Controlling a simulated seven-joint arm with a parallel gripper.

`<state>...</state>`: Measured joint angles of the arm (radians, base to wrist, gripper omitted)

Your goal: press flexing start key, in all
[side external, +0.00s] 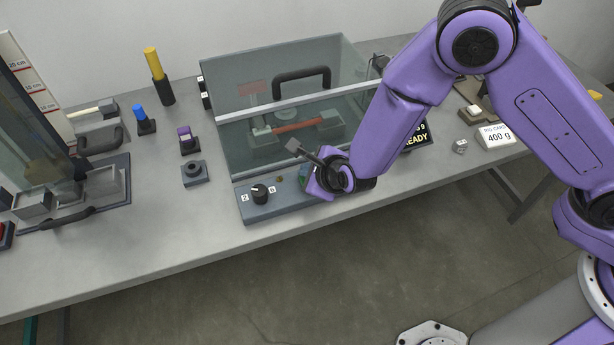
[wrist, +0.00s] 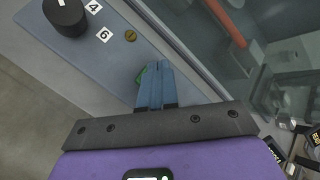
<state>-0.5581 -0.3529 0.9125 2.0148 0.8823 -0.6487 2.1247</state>
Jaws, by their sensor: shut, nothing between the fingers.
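The flexing rig's control panel (side external: 250,208) runs along the front of a clear-sided chamber (side external: 235,125). A black knob (side external: 260,193) also shows in the wrist view (wrist: 65,14).
A brass screw (wrist: 130,36) sits between knob and key. A display (side external: 416,140) reads READY.

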